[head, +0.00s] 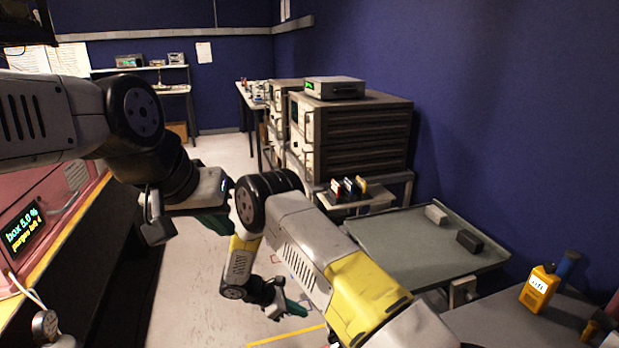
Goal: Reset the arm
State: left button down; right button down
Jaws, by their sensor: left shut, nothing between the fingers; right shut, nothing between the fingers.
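My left arm (45,120) reaches in from the left, grey with black joints. Its gripper (212,222) has dark green fingers, shut and empty, and hangs over the aisle left of the picture's middle. My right arm (300,235), grey and yellow, comes up from the bottom and bends down at its black elbow. Its gripper (297,308) is lower, above the pale floor, shut and empty with green fingertips. In the picture the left gripper is close to the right arm's elbow; I cannot tell the gap between them.
A grey tray table (405,245) on the right holds a light block (436,214) and a dark block (469,241). A yellow device (539,289) sits at lower right. A pink enclosure (75,170) is at left. Open floor (225,155) lies beyond.

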jog(key=s+d+r+m+g+y, duration=0.1)
jog(key=d+r+m+y, duration=0.3)
jog(key=r, duration=1.1)
jog(key=s+d+r+m+g+y, duration=0.1)
jog(key=d+r+m, duration=0.45)
jog(key=r, duration=0.85)
jog(key=s+d+r+m+t+y, duration=0.3)
jog(key=s+d+r+m, duration=0.1)
jog(key=s+r, duration=0.5)
jog(key=s+d+r+m+t+y, duration=0.2)
jog(key=s+r+m, duration=0.4)
jog(key=s+r, duration=0.3)
jog(key=shift+s+d+t+y, duration=0.4)
jog(key=shift+s+d, duration=0.5)
jog(key=shift+m, duration=0.25)
